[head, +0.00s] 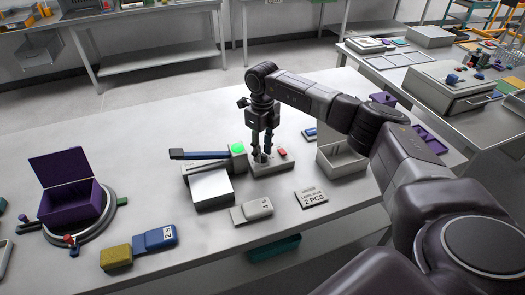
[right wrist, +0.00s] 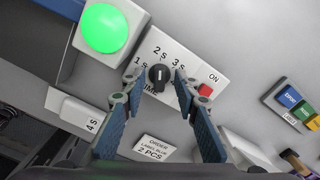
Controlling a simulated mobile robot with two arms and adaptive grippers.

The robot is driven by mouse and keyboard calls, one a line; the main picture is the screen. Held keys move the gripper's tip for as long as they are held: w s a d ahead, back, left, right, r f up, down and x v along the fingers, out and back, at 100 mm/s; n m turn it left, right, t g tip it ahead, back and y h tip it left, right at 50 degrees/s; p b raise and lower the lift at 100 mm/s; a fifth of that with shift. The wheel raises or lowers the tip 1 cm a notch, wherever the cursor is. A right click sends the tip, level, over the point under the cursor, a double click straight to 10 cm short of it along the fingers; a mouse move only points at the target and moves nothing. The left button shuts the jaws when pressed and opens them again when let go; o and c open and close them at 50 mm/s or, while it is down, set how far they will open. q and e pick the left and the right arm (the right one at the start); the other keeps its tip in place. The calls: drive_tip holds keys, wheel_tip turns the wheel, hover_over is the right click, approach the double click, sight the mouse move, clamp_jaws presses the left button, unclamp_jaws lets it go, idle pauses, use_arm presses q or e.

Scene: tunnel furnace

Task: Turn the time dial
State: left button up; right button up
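The time dial (right wrist: 159,77) is a black knob on a light box with 1 S, 2 S and 3 S marks around it, in the right wrist view. Its pale mark points up, near 2 S. My right gripper (right wrist: 158,86) is open, one blue-padded finger on each side of the dial, with visible gaps to the knob. In the head view my right gripper (head: 262,153) points down over the control box (head: 272,168), and its fingers mostly hide the dial. My left gripper is not in view.
A red ON button (right wrist: 205,90) sits right of the dial. A lit green dome (head: 238,148) stands beside the furnace (head: 211,187). A 4 S block (head: 252,210) and an order card (head: 311,198) lie in front. A purple box (head: 72,205) stands at left.

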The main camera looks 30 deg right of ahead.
sight(263, 154)
wheel_tip(263, 154, up, 12)
idle(0.6)
idle(0.5)
